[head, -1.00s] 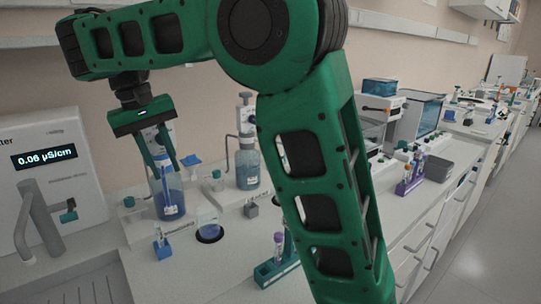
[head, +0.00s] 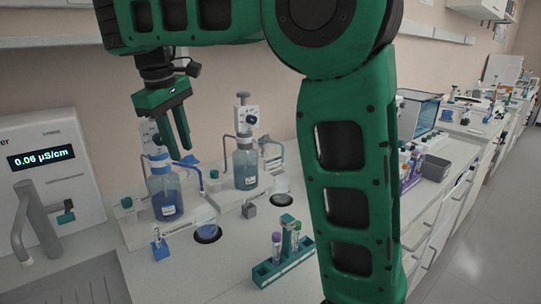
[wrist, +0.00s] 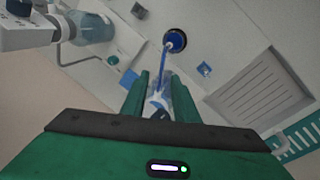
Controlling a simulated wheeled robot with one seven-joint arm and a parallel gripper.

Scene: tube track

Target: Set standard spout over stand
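The left dispenser bottle (head: 164,197) holds blue liquid and stands upright. The bottle's label is too small to read.
A second dispenser bottle (head: 247,168) stands to the right with its own spout and a dark round stand (head: 281,200). A teal tube rack (head: 283,266) is in front. A blue tag block (head: 160,250) and a meter (head: 45,190) with a tap arm are at left.

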